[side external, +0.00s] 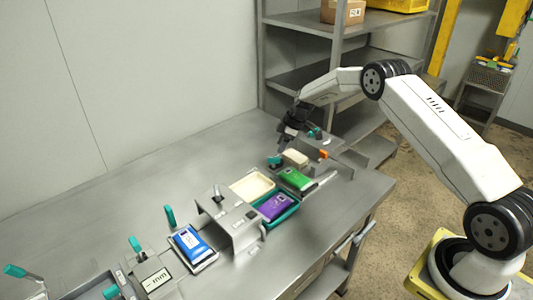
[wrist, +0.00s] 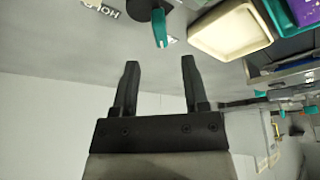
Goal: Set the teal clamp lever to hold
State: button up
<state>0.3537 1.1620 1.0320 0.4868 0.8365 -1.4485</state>
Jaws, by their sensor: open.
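In the wrist view a teal lever (wrist: 160,28) stands on a dark round pivot on the grey surface, beside a white label (wrist: 108,10) reading HOLD. A second label is partly hidden behind the lever. My gripper (wrist: 160,63) is open and empty, its two black fingers apart, with the lever ahead of the gap and not between them. In the side view my gripper (side external: 290,136) hangs above the back of the table, near a teal lever (side external: 274,160). I cannot tell for certain that this is the same lever.
A cream tray (wrist: 196,41) lies right of the lever in the wrist view. In the side view, a green pouch (side external: 297,179), purple pouch (side external: 273,207), metal bracket (side external: 233,228) and blue pouch (side external: 191,242) line the table. More teal levers (side external: 170,217) stand left. The back-left tabletop is clear.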

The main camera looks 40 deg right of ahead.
aim_at(274, 157)
jog(key=shift+x, duration=2.95)
grip_shut()
